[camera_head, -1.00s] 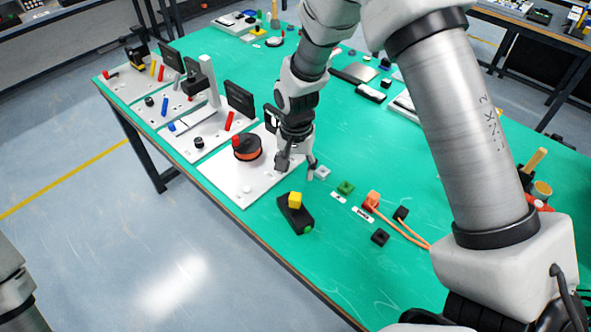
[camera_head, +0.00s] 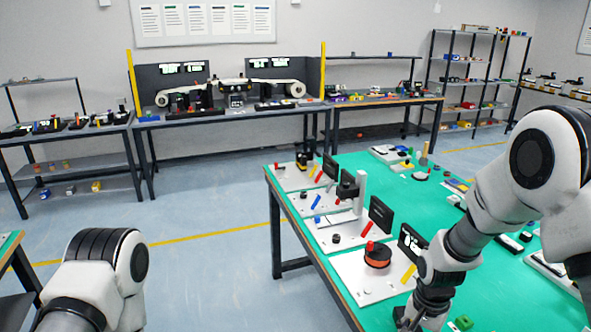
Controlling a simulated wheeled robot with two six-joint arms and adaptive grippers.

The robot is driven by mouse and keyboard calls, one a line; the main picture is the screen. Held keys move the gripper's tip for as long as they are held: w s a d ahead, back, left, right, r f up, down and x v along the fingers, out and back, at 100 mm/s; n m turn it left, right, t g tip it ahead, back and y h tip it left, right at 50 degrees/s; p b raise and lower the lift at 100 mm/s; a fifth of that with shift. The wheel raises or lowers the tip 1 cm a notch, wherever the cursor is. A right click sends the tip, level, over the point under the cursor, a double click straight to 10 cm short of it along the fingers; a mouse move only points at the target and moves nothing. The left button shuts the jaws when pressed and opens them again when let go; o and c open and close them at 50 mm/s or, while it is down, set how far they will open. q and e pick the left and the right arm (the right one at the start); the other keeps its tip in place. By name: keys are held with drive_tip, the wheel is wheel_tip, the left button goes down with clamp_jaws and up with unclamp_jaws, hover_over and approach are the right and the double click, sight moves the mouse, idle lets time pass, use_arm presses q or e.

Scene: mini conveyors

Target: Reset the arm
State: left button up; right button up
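My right arm reaches in from the right. Its gripper (camera_head: 408,318) is low over the green table near the bottom edge of the picture, beside the front white plate. The fingertips are partly cut off, so I cannot tell whether they are open or what is between them. My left arm (camera_head: 100,275) shows at the lower left, away from the green table. Its gripper is out of view.
The front white plate (camera_head: 352,283) carries an orange-black round part (camera_head: 377,256), a yellow stick (camera_head: 408,273) and a black panel (camera_head: 412,245). More white plates line the green table's (camera_head: 350,165) left edge. Workbenches and a shelf stand at the back. Floor left of the table is clear.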

use_arm(q)
drive_tip(key=f+b, duration=0.1)
drive_tip(key=w+f+b, duration=0.1)
drive_tip(key=f, duration=0.1)
drive_tip(key=f+b, duration=0.1)
drive_tip(key=shift+w+d+f+b, duration=0.2)
drive_tip(key=shift+w+d+b, duration=0.1)
drive_tip(key=shift+b, duration=0.1)
use_arm(e)
drive_tip(key=s+f+n, duration=0.8)
drive_tip(key=s+f, duration=1.4)
drive_tip(key=shift+s+d+f, duration=0.25)
drive_tip(key=shift+s+f, duration=0.1)
drive_tip(key=shift+s, duration=0.05)
